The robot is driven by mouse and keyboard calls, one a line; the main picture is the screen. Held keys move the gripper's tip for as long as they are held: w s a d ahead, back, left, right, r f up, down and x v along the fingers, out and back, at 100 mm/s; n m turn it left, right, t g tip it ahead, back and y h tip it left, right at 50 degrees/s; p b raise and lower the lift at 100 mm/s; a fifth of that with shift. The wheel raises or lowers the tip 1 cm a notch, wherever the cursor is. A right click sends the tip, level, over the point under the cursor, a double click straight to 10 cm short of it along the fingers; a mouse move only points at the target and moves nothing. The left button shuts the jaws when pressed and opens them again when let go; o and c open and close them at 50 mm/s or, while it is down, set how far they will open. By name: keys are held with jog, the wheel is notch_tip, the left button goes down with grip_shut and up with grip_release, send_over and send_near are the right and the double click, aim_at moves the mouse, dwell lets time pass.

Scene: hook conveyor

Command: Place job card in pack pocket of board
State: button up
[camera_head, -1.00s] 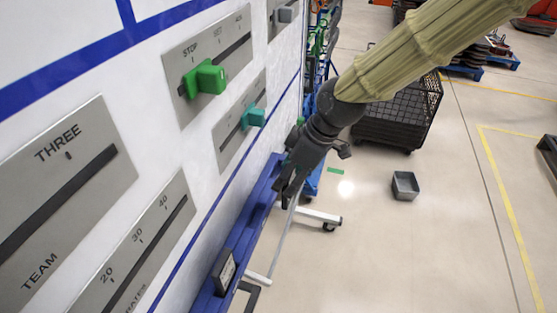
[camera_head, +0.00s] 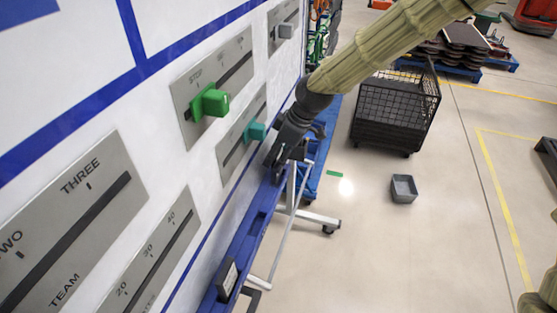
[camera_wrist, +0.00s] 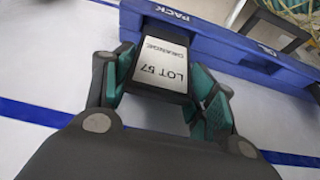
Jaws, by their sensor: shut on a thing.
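The job card (camera_wrist: 160,62) is a white label reading LOT 57 on a dark holder, with a smaller word printed above. My gripper (camera_wrist: 158,92) is shut on it, with green-padded fingers on both sides in the wrist view. The blue rail with the PACK label (camera_wrist: 172,13) lies just beyond the card's far end. I cannot tell whether that end is inside the pocket or only against the rail. In the head view my gripper (camera_head: 273,160) is at the far part of the rail (camera_head: 243,237), beside the white board (camera_head: 190,155), and hides the card.
A second dark card (camera_head: 228,279) stands in the near part of the rail. Green (camera_head: 213,102) and teal (camera_head: 254,131) slider knobs stick out of the board above. A black wire cart (camera_head: 395,110) and grey bin (camera_head: 403,188) stand on the open floor.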

jog(key=shift+f+p, duration=0.45)
jog(key=shift+f, duration=0.95)
jog(key=shift+f, duration=0.2)
jog(key=o, duration=1)
jog(key=shift+r, duration=0.1)
jog(key=b+v, duration=0.2)
jog(key=v, duration=1)
jog(key=shift+r, duration=0.1)
